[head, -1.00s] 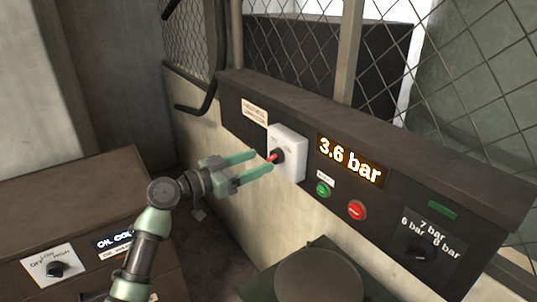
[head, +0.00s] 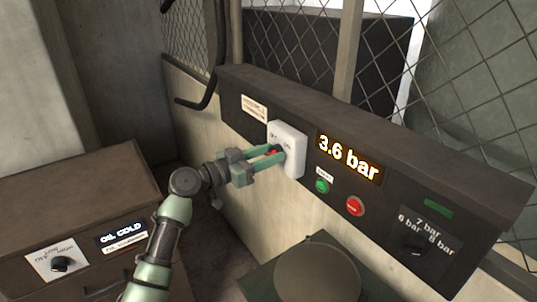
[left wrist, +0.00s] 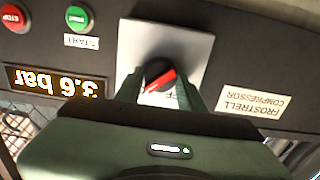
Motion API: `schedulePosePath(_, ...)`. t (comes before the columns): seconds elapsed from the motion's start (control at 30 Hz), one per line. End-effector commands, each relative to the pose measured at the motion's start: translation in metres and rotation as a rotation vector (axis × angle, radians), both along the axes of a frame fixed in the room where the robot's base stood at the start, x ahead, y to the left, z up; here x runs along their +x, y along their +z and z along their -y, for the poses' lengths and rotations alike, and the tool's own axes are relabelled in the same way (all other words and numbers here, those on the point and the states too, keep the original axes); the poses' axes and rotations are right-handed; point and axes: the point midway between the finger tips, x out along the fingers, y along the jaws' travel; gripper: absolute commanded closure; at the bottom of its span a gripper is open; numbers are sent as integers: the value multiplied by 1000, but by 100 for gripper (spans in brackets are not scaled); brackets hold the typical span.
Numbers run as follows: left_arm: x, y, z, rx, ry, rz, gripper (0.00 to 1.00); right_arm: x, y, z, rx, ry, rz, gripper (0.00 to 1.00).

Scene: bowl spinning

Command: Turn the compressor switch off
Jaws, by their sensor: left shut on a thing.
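The compressor switch is a black rotary knob with a red pointer on a white plate (head: 292,160) on the dark control panel. My left gripper (head: 275,153) reaches it from the left, with its green fingers shut on the knob. In the left wrist view, upside down, the fingers lie on both sides of the switch knob (left wrist: 160,76), and its red pointer lies slanted across it. Part of the plate's lettering is hidden by the fingers. My right gripper is not in view.
Right of the switch are a lit "3.6 bar" display (head: 349,158), a green start button (head: 321,186), a red stop button (head: 355,206) and a pressure selector (head: 413,244). A round plate (head: 318,272) stands below. A brown cabinet (head: 80,205) with an "OIL COLD" display is at left.

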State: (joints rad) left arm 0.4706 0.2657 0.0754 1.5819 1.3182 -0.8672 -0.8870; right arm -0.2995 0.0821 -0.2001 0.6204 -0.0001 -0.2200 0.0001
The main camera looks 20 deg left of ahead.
Motion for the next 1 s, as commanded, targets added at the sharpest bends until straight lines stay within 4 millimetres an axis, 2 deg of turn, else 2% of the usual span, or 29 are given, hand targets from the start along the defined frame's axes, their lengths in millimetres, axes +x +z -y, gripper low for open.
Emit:
schedulePosePath(0.37,0,-1,-1,-116,1,-90,100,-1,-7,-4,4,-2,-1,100)
schedulePosePath(0.67,1,-1,-2,-327,0,-257,100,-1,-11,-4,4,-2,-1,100)
schedulePosePath(1.0,2,0,-3,-584,1,-456,100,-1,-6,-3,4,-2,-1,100)
